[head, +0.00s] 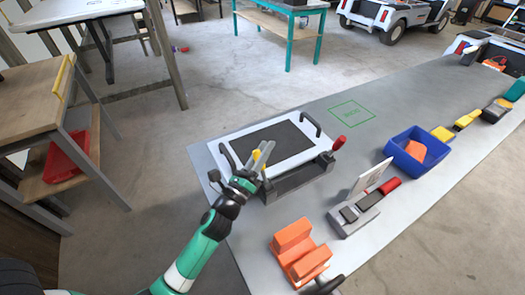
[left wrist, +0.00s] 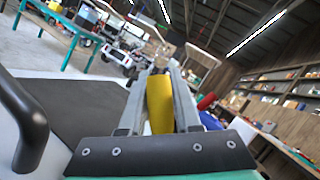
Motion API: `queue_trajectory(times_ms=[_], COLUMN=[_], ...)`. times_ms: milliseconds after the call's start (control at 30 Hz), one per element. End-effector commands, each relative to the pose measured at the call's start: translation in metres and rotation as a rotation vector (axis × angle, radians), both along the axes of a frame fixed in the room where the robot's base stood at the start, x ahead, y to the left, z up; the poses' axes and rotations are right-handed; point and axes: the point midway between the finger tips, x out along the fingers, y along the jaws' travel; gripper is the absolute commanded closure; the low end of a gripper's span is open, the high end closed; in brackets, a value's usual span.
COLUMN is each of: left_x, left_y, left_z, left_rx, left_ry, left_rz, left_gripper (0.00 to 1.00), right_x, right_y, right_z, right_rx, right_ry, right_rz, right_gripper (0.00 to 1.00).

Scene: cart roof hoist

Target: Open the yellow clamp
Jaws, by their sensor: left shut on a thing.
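The yellow clamp (head: 256,156) stands at the front left edge of a white panel with a black middle (head: 272,140). My left gripper (head: 263,160) is at this clamp, with its fingers around the yellow handle. In the left wrist view the yellow handle (left wrist: 160,103) sits between the two grey fingers (left wrist: 160,85), which are shut on it. The lower part of the clamp is hidden behind the gripper. A red-handled clamp (head: 339,143) stands at the panel's right side. My right gripper is in neither view.
Black handles (head: 311,124) rise from the panel; one is close at left in the wrist view (left wrist: 22,120). On the grey bench (head: 375,105) stand an orange block (head: 296,248), a blue bin (head: 402,157) and a grey device with a red grip (head: 390,186). A green-outlined area (head: 351,113) is empty.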

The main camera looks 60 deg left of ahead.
Motion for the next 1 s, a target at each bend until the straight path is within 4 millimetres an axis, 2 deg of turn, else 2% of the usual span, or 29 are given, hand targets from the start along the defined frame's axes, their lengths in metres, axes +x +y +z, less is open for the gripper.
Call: queue_trajectory(times_ms=[400, 433, 600, 867, 1000], left_x=[0.0, 0.0, 0.0001, -0.0003, -0.0092], left_y=[-0.0009, -0.0009, -0.0008, -0.0009, -0.0054], left_z=[0.0011, 0.0011, 0.0009, 0.0005, -0.005], left_rx=[0.009, 0.009, 0.009, 0.008, 0.009], left_ry=[-0.001, -0.001, -0.001, 0.0, 0.001], left_rz=[-0.001, -0.001, 0.0, 0.0, 0.0], left_gripper=[1.0, 0.65, 0.38, 0.38, 0.38], right_x=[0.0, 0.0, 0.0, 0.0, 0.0], right_y=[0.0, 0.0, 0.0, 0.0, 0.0], right_z=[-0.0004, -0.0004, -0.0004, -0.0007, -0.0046], right_rx=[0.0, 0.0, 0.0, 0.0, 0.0], right_ry=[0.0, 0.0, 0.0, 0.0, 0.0], right_rz=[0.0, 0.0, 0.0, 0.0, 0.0], right_gripper=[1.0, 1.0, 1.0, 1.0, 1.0])
